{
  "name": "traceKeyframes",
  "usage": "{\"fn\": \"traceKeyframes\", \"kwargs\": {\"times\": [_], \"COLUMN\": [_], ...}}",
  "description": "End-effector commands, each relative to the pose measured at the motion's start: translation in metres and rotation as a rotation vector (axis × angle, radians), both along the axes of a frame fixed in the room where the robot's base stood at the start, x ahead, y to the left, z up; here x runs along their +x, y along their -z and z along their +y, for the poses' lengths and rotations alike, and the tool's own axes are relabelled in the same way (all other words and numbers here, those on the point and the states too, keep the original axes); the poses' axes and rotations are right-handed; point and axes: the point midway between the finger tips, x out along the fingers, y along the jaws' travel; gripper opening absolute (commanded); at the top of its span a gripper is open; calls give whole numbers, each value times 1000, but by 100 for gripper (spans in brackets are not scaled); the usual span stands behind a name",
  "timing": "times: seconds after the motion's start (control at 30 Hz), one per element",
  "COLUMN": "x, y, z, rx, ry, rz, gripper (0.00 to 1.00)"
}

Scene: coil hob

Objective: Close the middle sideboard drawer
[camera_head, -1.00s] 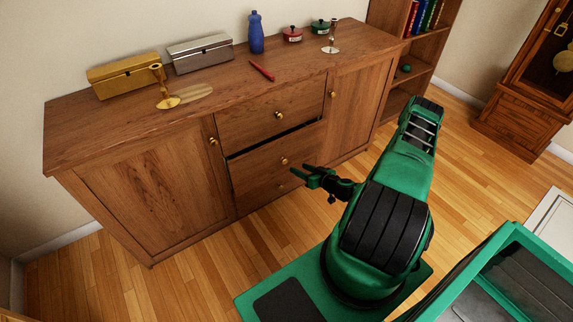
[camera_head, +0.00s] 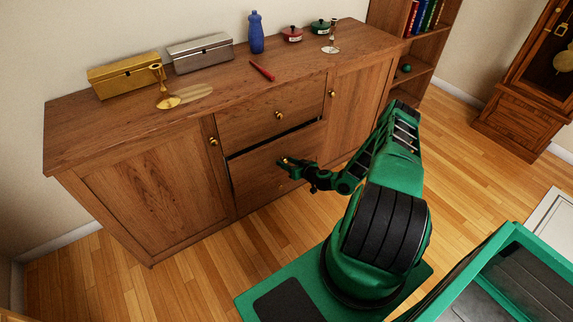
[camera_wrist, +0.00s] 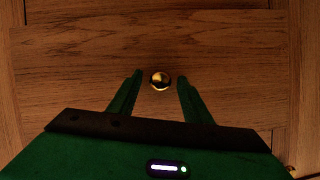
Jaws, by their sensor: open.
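The wooden sideboard (camera_head: 150,195) has a middle column of drawers. The middle drawer (camera_head: 258,177) stands slightly out, with a dark gap along its top edge under the upper drawer (camera_head: 270,112). My gripper (camera_head: 284,162) is at the front of the middle drawer, by its brass knob. In the wrist view the knob (camera_wrist: 159,80) lies between and just beyond the fingertips of my open gripper (camera_wrist: 159,82), in front of the wooden drawer face (camera_wrist: 80,70). I cannot tell whether the fingers touch the knob.
On the sideboard top are a gold box (camera_head: 124,75), a silver box (camera_head: 200,53), a blue bottle (camera_head: 256,33), a red pen-like object (camera_head: 262,70) and candlesticks. A bookcase (camera_head: 425,50) stands at right. The wooden floor (camera_head: 490,180) is clear.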

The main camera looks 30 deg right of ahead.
Motion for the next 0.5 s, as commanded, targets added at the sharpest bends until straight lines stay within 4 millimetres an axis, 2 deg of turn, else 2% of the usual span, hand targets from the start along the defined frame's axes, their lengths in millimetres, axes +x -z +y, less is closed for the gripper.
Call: {"fn": "traceKeyframes", "kwargs": {"times": [0.17, 0.33, 0.5], "x": [0, 0, 3], "y": [0, 0, 0], "z": [0, 0, 0], "rx": [0, 0, -1], "ry": [0, 0, -2], "rz": [0, 0, 0], "gripper": [43, 2, 0]}}
